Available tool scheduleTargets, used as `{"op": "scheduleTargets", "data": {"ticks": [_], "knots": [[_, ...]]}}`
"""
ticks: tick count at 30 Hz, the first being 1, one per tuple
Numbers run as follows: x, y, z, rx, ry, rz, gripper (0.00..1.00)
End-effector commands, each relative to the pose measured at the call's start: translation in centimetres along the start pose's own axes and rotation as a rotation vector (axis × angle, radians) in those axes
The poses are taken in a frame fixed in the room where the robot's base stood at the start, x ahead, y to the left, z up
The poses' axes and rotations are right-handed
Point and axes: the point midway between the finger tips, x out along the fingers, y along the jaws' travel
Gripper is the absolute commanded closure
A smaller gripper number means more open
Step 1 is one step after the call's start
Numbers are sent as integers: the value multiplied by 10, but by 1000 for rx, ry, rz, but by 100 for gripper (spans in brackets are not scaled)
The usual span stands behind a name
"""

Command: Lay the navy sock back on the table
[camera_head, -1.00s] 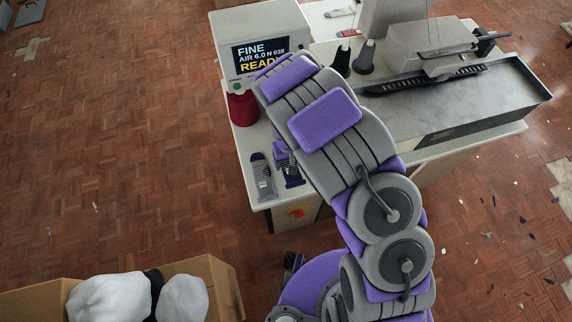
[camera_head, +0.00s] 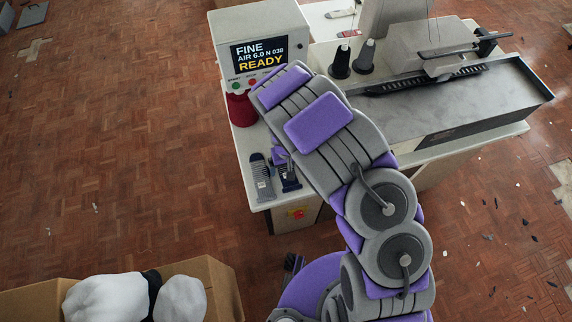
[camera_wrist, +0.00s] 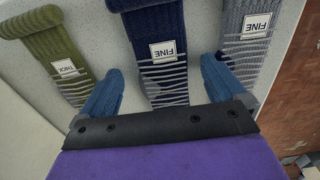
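The navy sock (camera_wrist: 162,58) lies flat on the pale tabletop in the wrist view, with a white FINE label and pale stripes. In the head view, part of the navy sock (camera_head: 289,181) shows beside my arm; the rest is hidden behind it. My gripper (camera_wrist: 162,66) is open, with one blue ribbed finger on each side of the navy sock. A gap shows between each finger and the sock, and nothing is held. The height of the fingertips above the table is hard to tell.
An olive sock (camera_wrist: 62,58) labelled THICK and a grey sock (camera_wrist: 247,42) labelled FINE flank the navy one. A carton (camera_head: 222,287) with white bundles sits at lower left.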

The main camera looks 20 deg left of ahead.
Motion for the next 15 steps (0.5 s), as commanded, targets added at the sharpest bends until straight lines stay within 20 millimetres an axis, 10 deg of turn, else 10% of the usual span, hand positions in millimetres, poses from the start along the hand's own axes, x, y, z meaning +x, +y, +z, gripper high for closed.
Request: {"op": "scheduleTargets", "data": {"ticks": [15], "knots": [[-30,-1,-2,-1,4,4,1]]}}
